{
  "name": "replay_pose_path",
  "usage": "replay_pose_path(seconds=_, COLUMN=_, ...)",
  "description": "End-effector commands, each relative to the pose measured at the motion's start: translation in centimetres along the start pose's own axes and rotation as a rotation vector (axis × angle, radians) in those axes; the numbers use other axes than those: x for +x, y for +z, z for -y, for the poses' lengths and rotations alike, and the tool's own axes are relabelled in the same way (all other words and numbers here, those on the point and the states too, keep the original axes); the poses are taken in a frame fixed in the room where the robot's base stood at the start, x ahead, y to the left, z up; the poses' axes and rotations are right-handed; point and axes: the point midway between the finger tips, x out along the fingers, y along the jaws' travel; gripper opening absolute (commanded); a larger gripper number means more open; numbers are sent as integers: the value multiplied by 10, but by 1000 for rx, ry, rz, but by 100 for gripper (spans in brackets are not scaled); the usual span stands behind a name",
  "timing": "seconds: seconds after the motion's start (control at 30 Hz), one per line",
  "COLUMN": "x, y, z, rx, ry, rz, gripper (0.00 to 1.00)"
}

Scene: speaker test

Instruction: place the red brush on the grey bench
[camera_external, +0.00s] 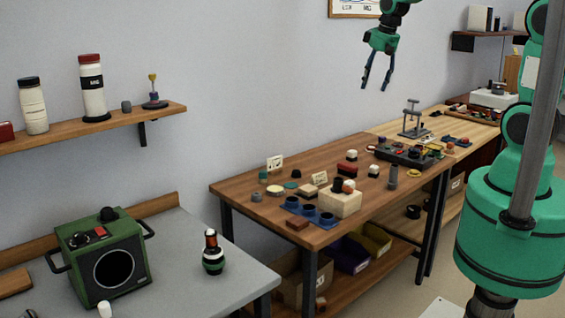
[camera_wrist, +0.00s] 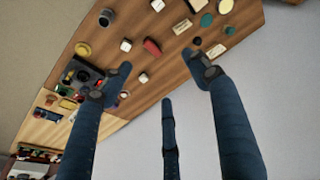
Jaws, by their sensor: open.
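A small dark red piece, which looks like the red brush (camera_external: 347,169), lies on the wooden table (camera_external: 235,187) near its back edge. It also shows in the wrist view (camera_wrist: 152,46), but its bristles cannot be made out. My gripper (camera_external: 377,80) is open and empty, high above the table. In the wrist view its fingers (camera_wrist: 160,74) are spread wide with the red piece beyond them. The grey bench (camera_external: 180,255) stands at the lower left, apart from the table; it is not seen in the wrist view.
A green speaker box (camera_external: 75,262) and a dark banded bottle (camera_external: 212,253) stand on the bench, with bare surface between them. Blue cups (camera_external: 308,211), a pale block (camera_external: 340,203) and several small parts crowd the table. A wall shelf (camera_external: 150,113) hangs above the bench.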

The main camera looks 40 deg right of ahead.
Motion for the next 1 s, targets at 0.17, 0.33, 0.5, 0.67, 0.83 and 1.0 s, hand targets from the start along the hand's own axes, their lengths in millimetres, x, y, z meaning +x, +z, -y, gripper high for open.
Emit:
replay_pose_path(seconds=0.17, x=-49, y=29, z=15, rx=-3, ry=3, rz=-39, gripper=61)
replay_pose_path(seconds=0.33, x=-87, y=60, z=27, rx=-3, ry=3, rz=-71, gripper=61)
replay_pose_path(seconds=0.5, x=-120, y=94, z=38, rx=-1, ry=3, rz=-104, gripper=61)
replay_pose_path(seconds=0.67, x=-146, y=128, z=47, rx=-1, ry=2, rz=-135, gripper=61)
replay_pose_path(seconds=0.83, x=-168, y=166, z=54, rx=1, ry=1, rz=-168, gripper=61)
replay_pose_path(seconds=1.0, x=-182, y=202, z=60, rx=3, ry=-1, rz=-197, gripper=61)
